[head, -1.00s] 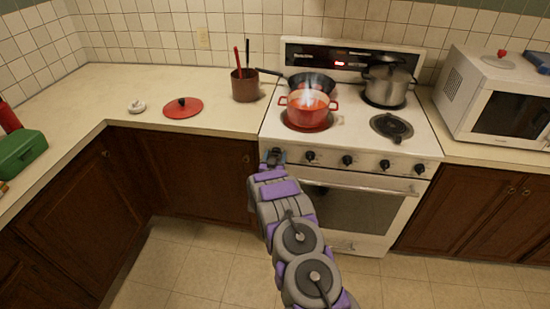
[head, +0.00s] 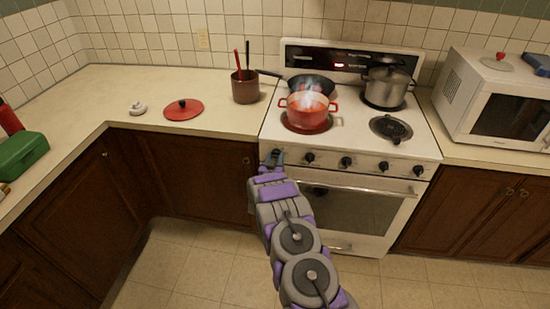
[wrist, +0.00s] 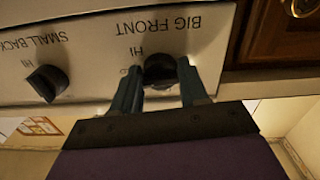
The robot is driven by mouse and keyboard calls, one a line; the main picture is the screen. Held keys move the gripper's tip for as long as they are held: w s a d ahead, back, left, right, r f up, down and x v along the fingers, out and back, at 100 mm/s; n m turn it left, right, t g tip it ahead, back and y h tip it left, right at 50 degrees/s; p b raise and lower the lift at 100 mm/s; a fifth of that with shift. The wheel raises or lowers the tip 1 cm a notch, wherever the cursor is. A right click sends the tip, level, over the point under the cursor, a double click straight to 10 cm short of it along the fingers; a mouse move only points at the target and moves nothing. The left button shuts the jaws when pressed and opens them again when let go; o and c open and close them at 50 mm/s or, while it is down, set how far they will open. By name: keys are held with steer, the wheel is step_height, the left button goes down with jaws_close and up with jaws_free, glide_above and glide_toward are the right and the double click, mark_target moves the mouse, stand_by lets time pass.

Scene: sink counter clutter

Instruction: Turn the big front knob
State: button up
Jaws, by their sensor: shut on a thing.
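The big front knob (wrist: 159,70) is black and sits under the upside-down "BIG FRONT" label in the wrist view. My gripper (wrist: 160,88) has one finger on each side of this knob and is shut on it. In the head view my gripper (head: 273,158) is at the left end of the stove's front panel and hides the knob there. A red pot (head: 307,111) stands on the front left burner, with a pale glow or steam over it.
The small back knob (wrist: 47,82) is beside it in the wrist view. The oven handle (head: 350,186) runs below the panel. A black pan (head: 312,85) and a steel pot (head: 387,84) stand on the back burners. The floor in front is clear.

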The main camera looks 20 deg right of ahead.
steer(key=n+p, duration=0.3)
steer(key=n, duration=0.1)
steer(key=shift+r, duration=0.15)
steer(key=shift+n+p, duration=1.35)
steer(key=shift+n, duration=0.45)
steer(key=o, duration=1)
steer(key=shift+o, duration=0.2)
